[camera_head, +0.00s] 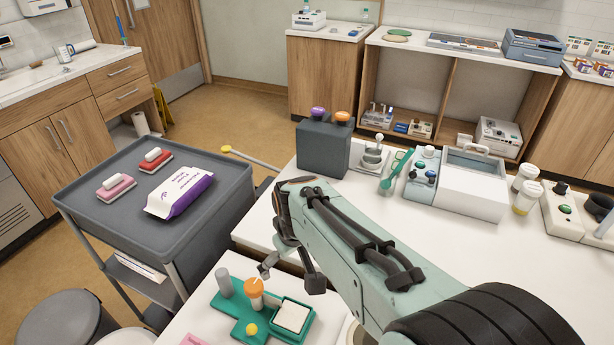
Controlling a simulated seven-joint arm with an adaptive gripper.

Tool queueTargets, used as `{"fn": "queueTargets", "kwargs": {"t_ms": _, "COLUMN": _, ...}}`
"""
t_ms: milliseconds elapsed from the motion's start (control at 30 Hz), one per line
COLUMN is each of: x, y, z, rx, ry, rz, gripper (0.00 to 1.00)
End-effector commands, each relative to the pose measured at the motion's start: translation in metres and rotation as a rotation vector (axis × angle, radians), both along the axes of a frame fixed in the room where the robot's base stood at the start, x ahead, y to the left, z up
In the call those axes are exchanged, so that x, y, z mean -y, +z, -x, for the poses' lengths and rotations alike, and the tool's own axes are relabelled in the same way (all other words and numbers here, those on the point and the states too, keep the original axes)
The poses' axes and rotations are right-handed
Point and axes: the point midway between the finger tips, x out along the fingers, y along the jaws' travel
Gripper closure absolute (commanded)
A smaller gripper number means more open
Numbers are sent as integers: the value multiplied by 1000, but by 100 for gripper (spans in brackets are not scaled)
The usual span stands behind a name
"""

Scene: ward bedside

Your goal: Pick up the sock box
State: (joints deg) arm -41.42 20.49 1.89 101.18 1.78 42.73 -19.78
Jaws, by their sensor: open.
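I cannot pick out a sock box for certain in this view. My gripper (290,277) is in the middle of the picture, at the end of my pale green arm, pointing down. Its fingers are spread apart and I see nothing between them. It is above the far side of a green tray (236,306), close to an orange-capped bottle (254,290); the gap between them is hard to judge. My arm hides part of the white table.
A dark cart (95,215) at left carries a white and purple pack (180,192). Small cartons (578,46) sit on the back-right counter.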

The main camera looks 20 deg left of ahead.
Motion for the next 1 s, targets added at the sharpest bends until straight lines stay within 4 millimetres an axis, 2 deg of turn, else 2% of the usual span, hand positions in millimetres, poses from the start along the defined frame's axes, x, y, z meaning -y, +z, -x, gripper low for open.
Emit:
{"fn": "queueTargets", "kwargs": {"t_ms": 33, "x": -40, "y": -31, "z": 25, "rx": -33, "ry": 103, "rz": 34, "gripper": 0}}
{"fn": "queueTargets", "kwargs": {"t_ms": 100, "x": -78, "y": -70, "z": 64, "rx": -76, "ry": 222, "rz": 84, "gripper": 0}}
{"fn": "queueTargets", "kwargs": {"t_ms": 133, "x": -90, "y": -85, "z": 83, "rx": -94, "ry": 270, "rz": 109, "gripper": 0}}
{"fn": "queueTargets", "kwargs": {"t_ms": 233, "x": -106, "y": -126, "z": 136, "rx": -143, "ry": 391, "rz": 184, "gripper": 0}}
{"fn": "queueTargets", "kwargs": {"t_ms": 333, "x": -110, "y": -144, "z": 167, "rx": -162, "ry": 460, "rz": 224, "gripper": 0}}
{"fn": "queueTargets", "kwargs": {"t_ms": 467, "x": -114, "y": -152, "z": 177, "rx": -159, "ry": 484, "rz": 226, "gripper": 0}}
{"fn": "queueTargets", "kwargs": {"t_ms": 800, "x": -113, "y": -202, "z": 177, "rx": -161, "ry": 482, "rz": 226, "gripper": 0}}
{"fn": "queueTargets", "kwargs": {"t_ms": 1000, "x": -113, "y": -211, "z": 176, "rx": -159, "ry": 481, "rz": 224, "gripper": 0}}
